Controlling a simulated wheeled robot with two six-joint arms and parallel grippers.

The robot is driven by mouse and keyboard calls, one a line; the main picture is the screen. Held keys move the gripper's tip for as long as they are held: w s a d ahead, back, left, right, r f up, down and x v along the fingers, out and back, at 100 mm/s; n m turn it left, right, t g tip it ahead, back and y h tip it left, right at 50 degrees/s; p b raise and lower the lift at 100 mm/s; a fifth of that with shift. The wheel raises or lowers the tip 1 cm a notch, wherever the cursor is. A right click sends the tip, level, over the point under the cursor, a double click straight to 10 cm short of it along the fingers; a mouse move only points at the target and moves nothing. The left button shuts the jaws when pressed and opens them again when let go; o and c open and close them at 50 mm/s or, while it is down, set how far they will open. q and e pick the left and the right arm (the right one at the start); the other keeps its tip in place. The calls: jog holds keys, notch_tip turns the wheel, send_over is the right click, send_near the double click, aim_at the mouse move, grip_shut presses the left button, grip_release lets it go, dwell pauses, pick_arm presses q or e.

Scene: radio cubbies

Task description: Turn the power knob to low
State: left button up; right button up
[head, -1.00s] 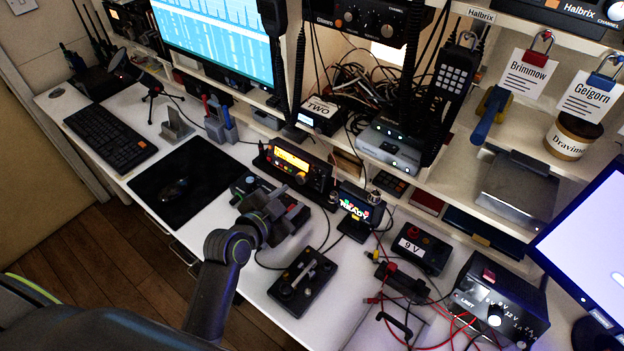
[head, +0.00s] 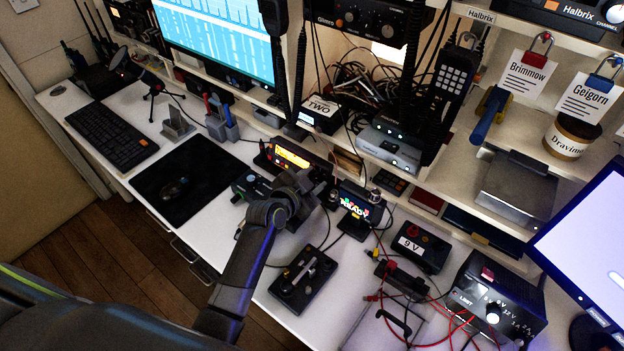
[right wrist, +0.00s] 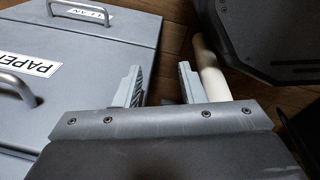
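A black radio with a lit amber display (head: 291,157) stands at the back of the white desk, in the head view. My left gripper (head: 308,184) is in front of its lower front, touching or very close. It covers the controls there, so I cannot make out a power knob or its setting. The left fingers are dark and small, and whether they are open cannot be told. My right gripper (right wrist: 158,86) shows in the right wrist view with its fingers apart and nothing between them, away from the desk items.
A small "READY" screen (head: 357,210) stands right of my left gripper. A black key paddle (head: 303,281), a 9 V box (head: 421,247) and a power supply with knobs (head: 497,300) are nearby. In the right wrist view, grey drawers (right wrist: 85,60) and a pale cylinder (right wrist: 208,68) flank my right gripper.

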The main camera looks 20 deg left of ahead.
pick_arm(q)
jog(key=shift+c, duration=0.3)
grip_shut()
